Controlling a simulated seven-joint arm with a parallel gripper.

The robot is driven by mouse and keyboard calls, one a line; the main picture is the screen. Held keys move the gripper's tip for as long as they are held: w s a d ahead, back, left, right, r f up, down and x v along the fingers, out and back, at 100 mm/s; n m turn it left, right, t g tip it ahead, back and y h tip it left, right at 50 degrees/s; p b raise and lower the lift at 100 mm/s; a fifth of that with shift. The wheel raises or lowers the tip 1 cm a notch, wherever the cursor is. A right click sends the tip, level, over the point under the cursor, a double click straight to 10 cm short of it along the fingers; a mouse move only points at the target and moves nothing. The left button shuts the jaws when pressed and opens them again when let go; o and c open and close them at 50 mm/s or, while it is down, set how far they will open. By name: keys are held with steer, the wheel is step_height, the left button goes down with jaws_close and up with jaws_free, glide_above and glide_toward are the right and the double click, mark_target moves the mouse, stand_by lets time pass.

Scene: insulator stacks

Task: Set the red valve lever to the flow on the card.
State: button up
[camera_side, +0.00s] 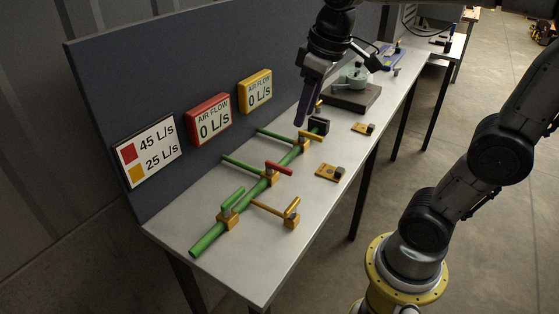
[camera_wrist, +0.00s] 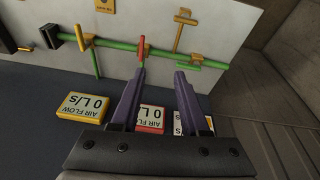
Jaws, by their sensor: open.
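The card (camera_side: 147,151) on the dark panel shows a red square with 45 L/s and a yellow square with 25 L/s. The red valve lever (camera_side: 279,168) lies roughly crosswise to the green pipe (camera_side: 208,239), pointing away from the panel. It also shows in the wrist view (camera_wrist: 142,46), just beyond the left fingertip. The red air flow display (camera_side: 208,119) reads 0 L/s. My gripper (camera_side: 302,122), with purple fingers, is open and empty above the bench, apart from the lever. Its fingers show in the wrist view (camera_wrist: 160,72).
A yellow lever (camera_side: 310,136) and a green lever (camera_side: 232,197) sit on the same pipe, either side of the red one. The yellow display (camera_side: 256,91) reads 0 L/s. A yellow side branch (camera_side: 268,208) stands near the green lever.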

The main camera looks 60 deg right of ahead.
steer(key=w+d+f+g, duration=0.2)
steer(key=w+d+f, duration=0.15)
steer(key=w, duration=0.35)
steer(key=m+g, duration=0.1)
glide_toward(281, 167)
steer(key=f, duration=0.8)
steer(key=shift+d+f, duration=0.2)
steer(key=shift+f, duration=0.05)
steer(key=shift+c, duration=0.3)
jaws_close()
stand_by(0.5)
